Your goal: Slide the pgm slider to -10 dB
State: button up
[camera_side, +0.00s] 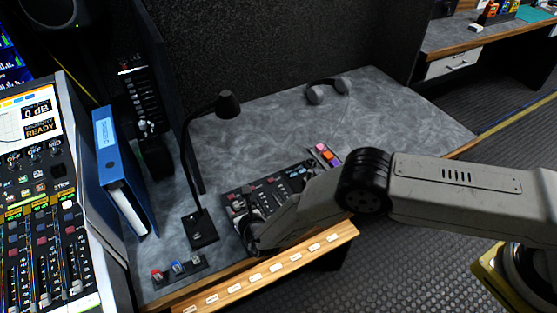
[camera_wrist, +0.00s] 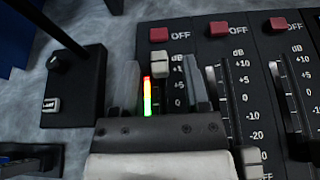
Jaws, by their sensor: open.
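In the wrist view a dark mixer panel (camera_wrist: 238,55) carries slider columns with dB scales. The leftmost column has a pale slider cap (camera_wrist: 163,66) high in its track, near the upper scale marks. Its PGM name label is not readable. My gripper (camera_wrist: 161,84) is open, with one grey finger on each side of this cap. I cannot tell whether either finger touches it. The gripper body hides the lower track and the -10 mark there. In the side view the mixer (camera_side: 264,187) lies on the desk, with my gripper (camera_side: 253,238) low over its left front part.
Red OFF buttons (camera_wrist: 219,28) top the columns. A lit level meter (camera_wrist: 147,96) is beside the leftmost track; other sliders (camera_wrist: 250,158) are to the right. A desk lamp (camera_side: 203,228) stands left of the mixer. Headphones (camera_side: 328,90) lie behind; the desk's middle is clear.

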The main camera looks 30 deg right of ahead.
grip_shut()
dwell(1.4)
